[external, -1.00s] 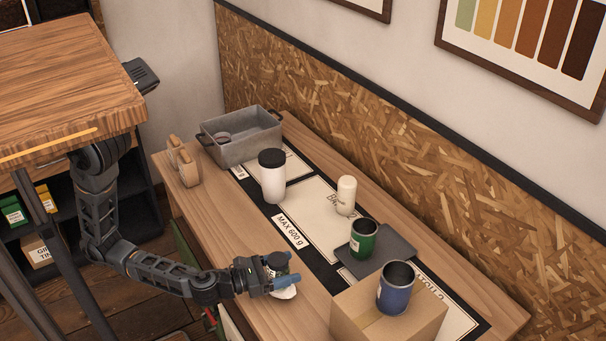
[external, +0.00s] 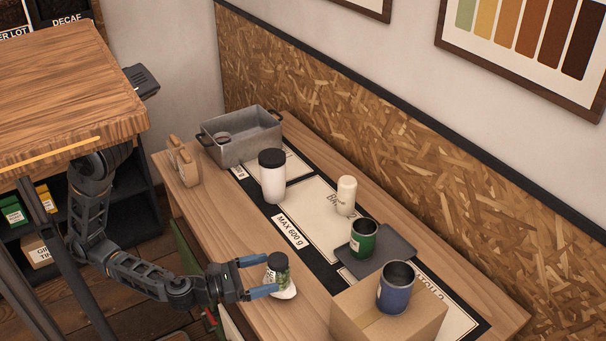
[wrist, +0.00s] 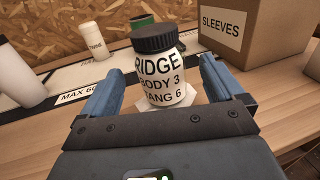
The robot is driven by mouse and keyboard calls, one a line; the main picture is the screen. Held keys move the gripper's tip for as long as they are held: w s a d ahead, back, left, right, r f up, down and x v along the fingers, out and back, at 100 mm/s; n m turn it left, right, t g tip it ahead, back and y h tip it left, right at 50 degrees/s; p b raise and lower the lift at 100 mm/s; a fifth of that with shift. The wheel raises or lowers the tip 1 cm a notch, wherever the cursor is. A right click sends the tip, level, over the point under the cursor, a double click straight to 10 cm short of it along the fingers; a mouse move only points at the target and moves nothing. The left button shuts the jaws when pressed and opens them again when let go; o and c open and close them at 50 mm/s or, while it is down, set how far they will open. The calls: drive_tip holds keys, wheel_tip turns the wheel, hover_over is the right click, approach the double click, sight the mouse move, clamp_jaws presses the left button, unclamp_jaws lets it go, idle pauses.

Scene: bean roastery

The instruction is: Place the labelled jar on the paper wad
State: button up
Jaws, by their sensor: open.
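The labelled jar (external: 277,272) has a dark lid and stands upright on the white paper wad (external: 286,293) near the table's front edge. In the wrist view the jar (wrist: 163,68) shows a white label with black print, and the wad (wrist: 184,101) shows under its base. My gripper (external: 262,276) is open, to the left of the jar. In the wrist view its blue fingers (wrist: 163,82) stand apart on either side with the jar beyond or between their tips; I see no contact.
A cardboard box (external: 385,325) marked SLEEVES stands right of the jar with a blue cup (external: 396,287) on it. Behind are a green cup (external: 363,238), a white bottle (external: 346,196), a white tumbler (external: 272,178) and a grey bin (external: 243,145). The table left of the jar is clear.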

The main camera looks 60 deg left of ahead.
drive_tip(key=b+v, duration=0.1)
drive_tip(key=v, duration=0.3)
drive_tip(key=shift+s+a+f, duration=0.1)
drive_tip(key=shift+s+f, duration=0.05)
drive_tip(key=shift+s, duration=0.1)
drive_tip(key=shift+s+a, duration=0.15)
drive_tip(key=shift+s, duration=0.55)
